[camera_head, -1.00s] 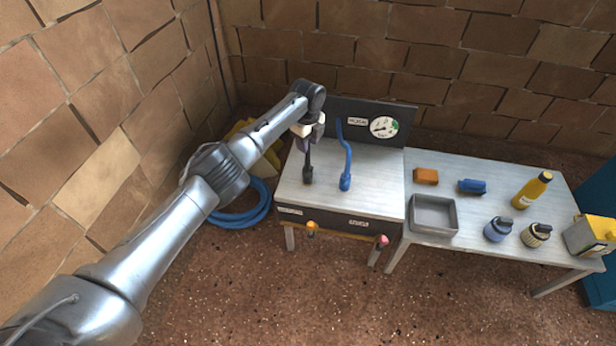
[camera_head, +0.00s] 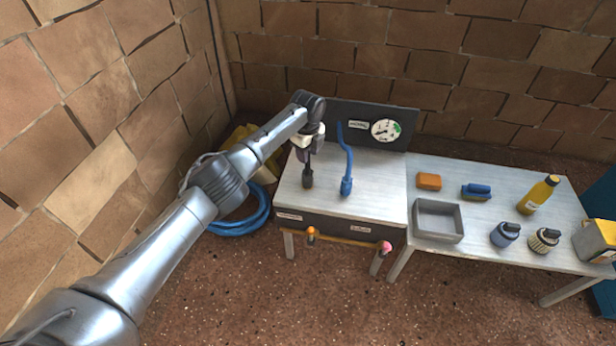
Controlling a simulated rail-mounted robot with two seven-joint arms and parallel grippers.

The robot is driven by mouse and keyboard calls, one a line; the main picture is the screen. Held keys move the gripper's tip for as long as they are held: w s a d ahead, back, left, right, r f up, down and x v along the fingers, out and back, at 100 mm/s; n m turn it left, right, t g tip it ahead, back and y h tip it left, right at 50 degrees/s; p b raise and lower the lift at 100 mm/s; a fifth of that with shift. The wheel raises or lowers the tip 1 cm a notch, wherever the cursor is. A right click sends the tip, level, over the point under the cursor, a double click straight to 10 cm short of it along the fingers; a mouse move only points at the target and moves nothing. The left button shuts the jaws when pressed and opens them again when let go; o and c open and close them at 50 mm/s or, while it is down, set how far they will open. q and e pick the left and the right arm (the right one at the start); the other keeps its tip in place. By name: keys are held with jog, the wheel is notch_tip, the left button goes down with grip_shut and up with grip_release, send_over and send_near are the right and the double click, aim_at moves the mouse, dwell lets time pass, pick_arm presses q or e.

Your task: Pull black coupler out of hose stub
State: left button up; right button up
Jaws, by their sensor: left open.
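A dark upright piece (camera_head: 307,179), which looks like the black coupler on its stub, stands at the left of the grey workbench top (camera_head: 325,210). I cannot make out where coupler and stub meet. My left gripper (camera_head: 309,153) points down just above it, open. Its dark fingers overlap the top of the dark piece, so I cannot tell if they touch it. My right gripper is out of view.
A dark back panel with a dial gauge (camera_head: 386,130) stands behind the bench. An orange knob (camera_head: 311,234) and a pink knob (camera_head: 385,247) are on the front. A grey tray (camera_head: 438,233) and bottles are on the right table. A blue hose coil (camera_head: 240,224) lies left.

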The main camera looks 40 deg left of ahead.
aim_at(307, 173)
pick_arm(q)
jog(key=shift+f+b, duration=0.7)
jog(key=shift+f, duration=1.15)
grip_shut()
